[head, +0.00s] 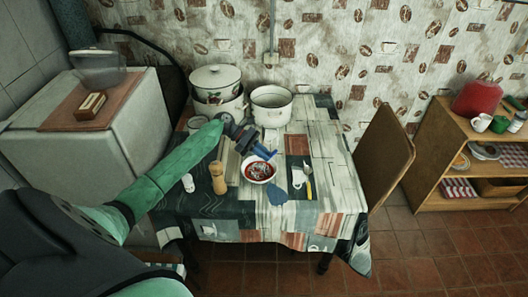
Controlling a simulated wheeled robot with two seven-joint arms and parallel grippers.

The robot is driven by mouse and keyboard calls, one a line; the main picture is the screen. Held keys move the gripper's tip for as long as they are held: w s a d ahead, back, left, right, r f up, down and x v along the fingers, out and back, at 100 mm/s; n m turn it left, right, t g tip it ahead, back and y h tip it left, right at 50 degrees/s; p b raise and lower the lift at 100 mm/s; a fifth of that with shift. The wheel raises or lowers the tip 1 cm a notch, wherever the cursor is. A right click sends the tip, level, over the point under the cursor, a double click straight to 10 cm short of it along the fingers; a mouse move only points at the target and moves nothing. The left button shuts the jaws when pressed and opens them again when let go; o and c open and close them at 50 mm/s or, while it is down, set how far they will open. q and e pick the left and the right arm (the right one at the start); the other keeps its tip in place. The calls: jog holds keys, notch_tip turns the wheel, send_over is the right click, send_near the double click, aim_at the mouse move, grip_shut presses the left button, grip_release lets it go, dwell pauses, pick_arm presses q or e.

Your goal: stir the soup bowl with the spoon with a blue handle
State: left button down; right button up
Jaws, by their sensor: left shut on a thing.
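The soup bowl (246,172), white with red soup, stands near the middle of the table. My left gripper (262,153) is just above the bowl's far rim, shut on what looks like the blue handle of the spoon (267,155). The spoon's lower end is too small and hidden to make out, so I cannot tell whether it touches the soup. My right gripper is not in view.
A chair (384,155) stands right.

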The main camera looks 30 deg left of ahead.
aim_at(264, 162)
pick_arm(q)
jog(key=shift+f, duration=1.1)
jog(key=shift+s+f, duration=0.1)
jog(key=shift+f, duration=0.35)
jog(key=shift+f, duration=0.1)
